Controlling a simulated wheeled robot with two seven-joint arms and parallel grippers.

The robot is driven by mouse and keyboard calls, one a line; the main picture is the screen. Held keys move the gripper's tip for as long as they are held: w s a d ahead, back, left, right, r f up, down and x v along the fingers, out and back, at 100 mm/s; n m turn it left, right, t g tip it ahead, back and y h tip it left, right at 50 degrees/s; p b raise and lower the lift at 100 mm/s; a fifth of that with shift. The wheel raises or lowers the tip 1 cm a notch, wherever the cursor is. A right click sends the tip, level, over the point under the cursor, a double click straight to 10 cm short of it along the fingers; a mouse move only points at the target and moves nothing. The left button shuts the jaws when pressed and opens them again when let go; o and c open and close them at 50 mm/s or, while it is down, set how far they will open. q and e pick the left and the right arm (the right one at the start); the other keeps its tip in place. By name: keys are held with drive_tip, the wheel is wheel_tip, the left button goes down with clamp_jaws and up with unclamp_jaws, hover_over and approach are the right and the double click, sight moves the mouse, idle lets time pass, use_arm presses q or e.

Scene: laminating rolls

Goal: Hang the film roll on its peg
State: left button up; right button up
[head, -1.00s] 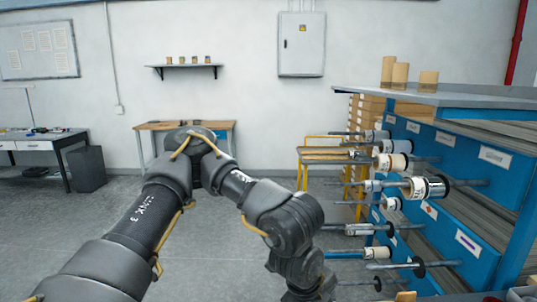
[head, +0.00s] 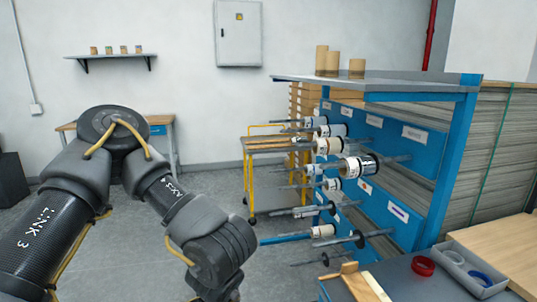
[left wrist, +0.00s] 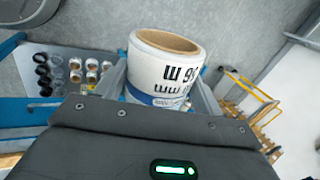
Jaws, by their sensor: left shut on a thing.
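The film roll (left wrist: 160,80) is white with dark print, a blue band low on its side and a brown cardboard core facing up in the left wrist view. My left gripper (left wrist: 163,95) is shut on it, with a finger on either side. In the head view my left arm reaches forward and its gripper is cut off at the bottom edge, so the roll is hidden there. The blue rack at the right carries several horizontal pegs, many with rolls, such as a black-ended white roll (head: 358,167). Which peg belongs to the held roll I cannot tell. My right gripper is out of view.
A blue shelf unit (head: 390,200) stands behind the pegs, with brown rolls (head: 327,62) on top. A yellow cart (head: 268,146) stands left of it. A bench with a red ring (head: 423,266) and a grey tray (head: 463,262) is at lower right. Pegs jut leftward into open floor.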

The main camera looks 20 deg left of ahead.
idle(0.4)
use_arm(q)
drive_tip(key=s+f, duration=0.4)
drive_tip(key=f, duration=1)
drive_tip(key=shift+d, duration=0.15)
